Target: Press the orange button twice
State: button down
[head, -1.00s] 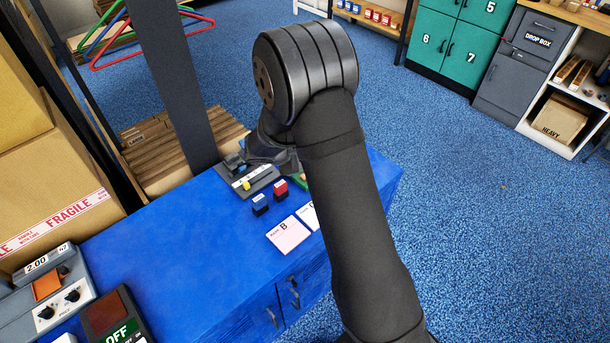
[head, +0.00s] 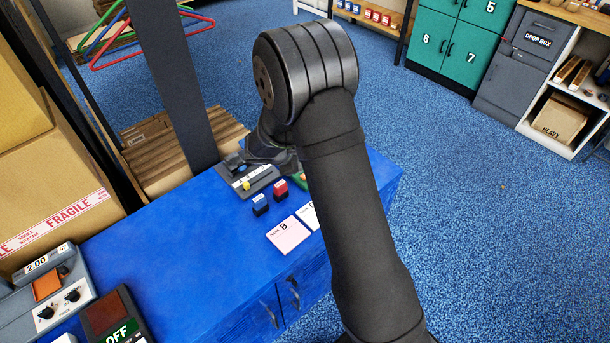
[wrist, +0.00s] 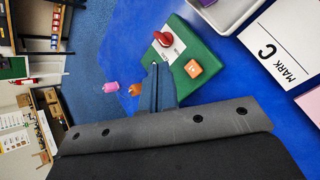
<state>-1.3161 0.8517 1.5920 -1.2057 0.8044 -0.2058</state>
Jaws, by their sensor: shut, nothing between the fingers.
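The orange button (wrist: 193,68) sits on a green box (wrist: 207,79) in the wrist view. A red knob or switch (wrist: 164,39) with a white label is on the same box. My gripper (wrist: 158,72) is shut and empty, its fingertips just left of the orange button in the picture. I cannot tell how high the tips are above the box, and no contact shows. In the head view only a sliver of the green box (head: 301,178) shows beside my arm. The button and fingertips are hidden there.
A card marked C (wrist: 285,50) and a pale tray (wrist: 225,12) lie near the green box.

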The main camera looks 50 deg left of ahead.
dwell(0.4)
notch_tip(320, 180, up, 4)
jog(key=shift+f, duration=0.1)
jog(key=shift+f, duration=0.1)
jog(key=shift+f, duration=4.3)
jog(key=shift+f, duration=0.1)
jog(key=shift+f, duration=0.35)
